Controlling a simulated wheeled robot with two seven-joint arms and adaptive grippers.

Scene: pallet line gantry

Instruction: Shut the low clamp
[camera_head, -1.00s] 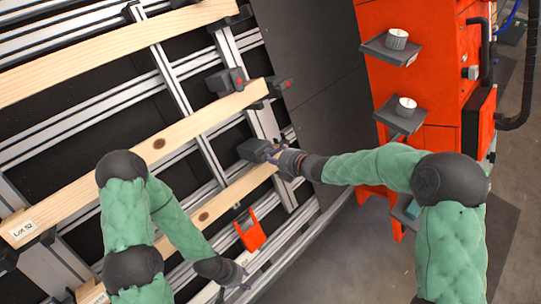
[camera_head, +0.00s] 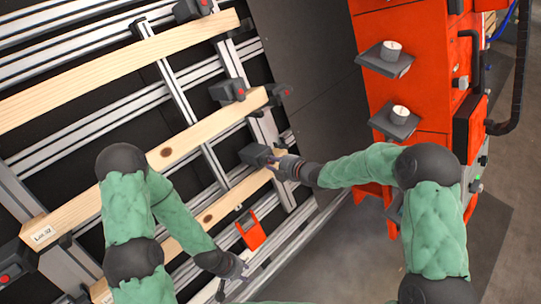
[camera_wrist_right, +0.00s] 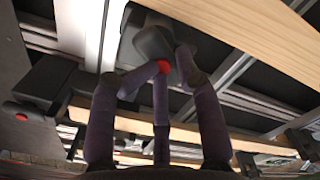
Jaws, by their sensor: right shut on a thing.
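The low clamp (camera_head: 256,156) is a dark block on the slatted rack, at the right end of the lowest wooden board (camera_head: 237,192). In the right wrist view, its dark body (camera_wrist_right: 152,42) with a red knob (camera_wrist_right: 162,67) lies between my fingers. My right gripper (camera_head: 281,162) is shut on the clamp from the right; its purple fingers (camera_wrist_right: 158,78) close around the knob end and partly hide it. My left gripper (camera_head: 243,268) hangs low in front of the rack, apart from the clamp; its finger opening is too small to tell.
An orange bracket (camera_head: 251,230) hangs below the low clamp. An orange cabinet (camera_head: 425,70) with two small shelves stands at right. Floor between rack and cabinet is clear.

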